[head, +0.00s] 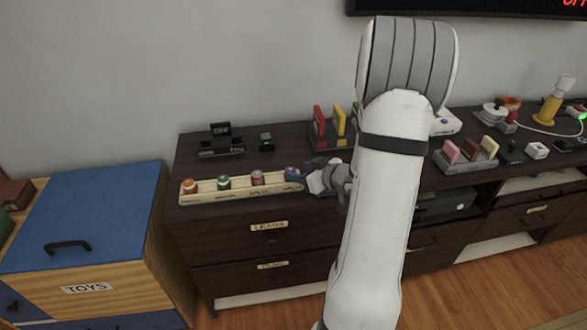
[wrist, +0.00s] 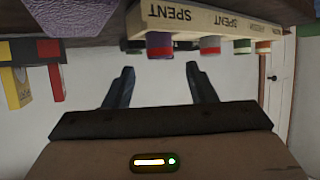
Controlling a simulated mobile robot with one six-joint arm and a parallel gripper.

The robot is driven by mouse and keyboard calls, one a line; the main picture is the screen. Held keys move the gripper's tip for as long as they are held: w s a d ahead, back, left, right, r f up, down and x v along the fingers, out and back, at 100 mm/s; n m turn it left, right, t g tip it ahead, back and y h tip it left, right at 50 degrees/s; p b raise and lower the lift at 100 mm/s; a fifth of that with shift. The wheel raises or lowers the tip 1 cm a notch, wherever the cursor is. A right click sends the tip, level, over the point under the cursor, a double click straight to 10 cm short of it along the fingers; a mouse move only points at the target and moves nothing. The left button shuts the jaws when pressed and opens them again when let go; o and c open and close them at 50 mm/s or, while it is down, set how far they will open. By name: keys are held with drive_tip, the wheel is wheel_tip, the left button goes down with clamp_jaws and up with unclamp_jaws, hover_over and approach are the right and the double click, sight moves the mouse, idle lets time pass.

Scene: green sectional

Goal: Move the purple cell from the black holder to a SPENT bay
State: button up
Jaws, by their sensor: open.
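The purple cell (head: 293,174) stands at the right end of a cream tray (head: 240,189) on the dark dresser; it also shows in the upside-down wrist view (wrist: 159,43), at the end bay lettered SPENT. My gripper (wrist: 160,84) is open and empty, its two fingers apart with the purple cell ahead between them, not visibly touching it. In the head view my gripper (head: 318,180) is just right of the cell, partly hidden by my arm. Red (head: 257,178), green (head: 223,182) and orange-red (head: 189,186) cells stand along the tray. A black holder (head: 221,147) is behind the tray.
A rack with red and yellow cards (head: 330,135) stands behind my gripper. A small green-topped item (head: 265,138) is beside the black holder. A grey rack (head: 466,160) and other small objects are at right. A blue-topped toy chest (head: 85,215) is left of the dresser.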

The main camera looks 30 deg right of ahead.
drive_tip(key=s+a+r+m+g+h, duration=0.1)
drive_tip(key=s+r+m+g+h, duration=0.3)
drive_tip(key=r+h, duration=0.4)
drive_tip(key=s+a+r+g+y, duration=0.2)
drive_tip(key=s+a+g, duration=0.1)
drive_tip(key=s+a, duration=0.5)
drive_tip(key=s+a+r+g+y, duration=0.2)
drive_tip(key=s+a+g, duration=0.1)
drive_tip(key=s+a, duration=0.5)
drive_tip(key=shift+s+a+p, duration=0.3)
drive_tip(key=shift+s+p, duration=0.1)
drive_tip(key=shift+s, duration=0.05)
wheel_tip(320, 180, up, 8)
drive_tip(key=p, duration=0.7)
drive_tip(key=shift+s+f, duration=0.2)
drive_tip(key=shift+f, duration=0.05)
